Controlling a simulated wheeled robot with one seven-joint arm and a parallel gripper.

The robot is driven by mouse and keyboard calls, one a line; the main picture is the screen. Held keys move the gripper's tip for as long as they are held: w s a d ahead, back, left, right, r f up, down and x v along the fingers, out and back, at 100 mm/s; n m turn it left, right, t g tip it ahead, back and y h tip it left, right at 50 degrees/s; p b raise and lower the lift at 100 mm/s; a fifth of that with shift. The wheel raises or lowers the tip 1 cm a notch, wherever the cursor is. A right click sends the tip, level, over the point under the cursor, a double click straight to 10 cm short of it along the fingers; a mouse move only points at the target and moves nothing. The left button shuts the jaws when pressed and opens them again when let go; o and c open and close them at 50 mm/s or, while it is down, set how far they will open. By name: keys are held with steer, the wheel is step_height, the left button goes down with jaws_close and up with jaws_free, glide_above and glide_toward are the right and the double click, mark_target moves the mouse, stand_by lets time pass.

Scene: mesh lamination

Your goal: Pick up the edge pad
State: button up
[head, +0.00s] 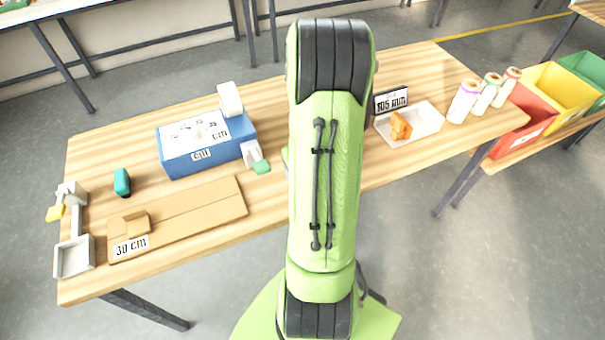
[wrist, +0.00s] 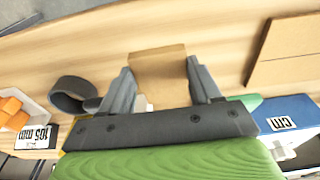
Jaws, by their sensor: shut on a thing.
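My gripper (wrist: 160,68) shows in the wrist view, with its two dark fingers closed on the sides of a brown cardboard-coloured block, which I take to be the edge pad (wrist: 160,75). The pad's near end is partly hidden by the gripper body. The pad is over the wooden table; I cannot tell whether it touches the surface. In the head view my arm hides the gripper and the held pad. A similar small brown block (head: 134,224) sits on a brown board (head: 195,213) by a "30 cm" label at the table's left.
The wooden table (head: 270,185) carries a blue box (head: 205,158) marked "cm", a teal item (head: 122,182) and a white tray (head: 425,124) holding an orange piece (head: 400,127). A dark curved object (wrist: 74,92) is beside my gripper. Rolls (head: 463,102) and coloured bins (head: 545,92) are at right.

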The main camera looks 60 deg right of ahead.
step_height(320, 180, up, 12)
steer(key=p, duration=0.8)
